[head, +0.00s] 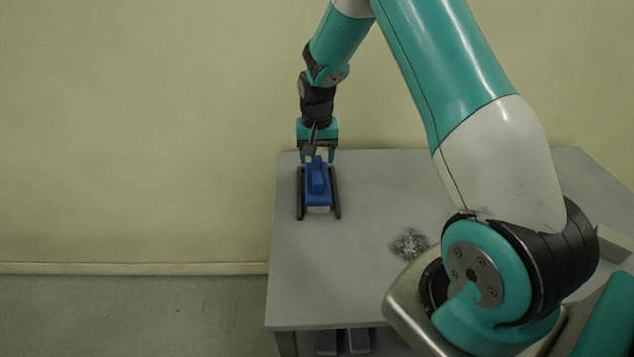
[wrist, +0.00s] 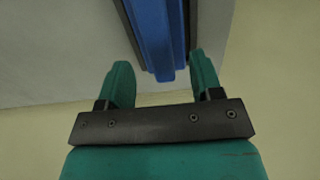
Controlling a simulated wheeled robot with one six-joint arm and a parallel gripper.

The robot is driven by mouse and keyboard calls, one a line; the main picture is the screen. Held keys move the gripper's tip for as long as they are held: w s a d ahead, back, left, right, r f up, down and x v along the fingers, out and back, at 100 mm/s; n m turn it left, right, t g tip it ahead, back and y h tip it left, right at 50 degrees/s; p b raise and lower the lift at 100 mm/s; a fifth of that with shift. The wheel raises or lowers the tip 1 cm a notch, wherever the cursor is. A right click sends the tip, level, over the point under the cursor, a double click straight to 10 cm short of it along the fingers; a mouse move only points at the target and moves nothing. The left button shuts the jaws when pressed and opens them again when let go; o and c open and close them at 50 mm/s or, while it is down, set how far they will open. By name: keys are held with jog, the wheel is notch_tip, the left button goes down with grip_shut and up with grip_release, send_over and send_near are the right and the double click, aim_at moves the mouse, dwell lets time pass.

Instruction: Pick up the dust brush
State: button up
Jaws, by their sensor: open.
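The dust brush (head: 318,184) is blue with a raised grip and a pale strip at its near end. It lies on the grey table near the left edge, between two dark rails (head: 300,195). My gripper (head: 318,156) is at the brush's far end, pointing down, with its teal fingers spread. In the wrist view, the blue brush (wrist: 157,35) comes in from the top. Its end shows between the open fingertips (wrist: 160,65), closer to the right finger. I cannot tell whether any finger touches it. Nothing is held.
The grey table (head: 340,280) has a speckled dusty patch (head: 410,244) right of the brush. A pale block (head: 613,243) is at the right edge, partly behind my arm. A plain wall (head: 130,130) stands behind. The table surface between brush and patch is clear.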

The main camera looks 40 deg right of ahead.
aim_at(317, 167)
jog(key=f, duration=0.1)
jog(key=f+p, duration=0.1)
jog(key=f, duration=0.3)
jog(key=shift+s+a, duration=0.15)
jog(key=shift+s, duration=0.15)
grip_shut()
jog(key=shift+r, duration=0.15)
notch_tip(317, 167, up, 20)
jog(key=b, duration=0.2)
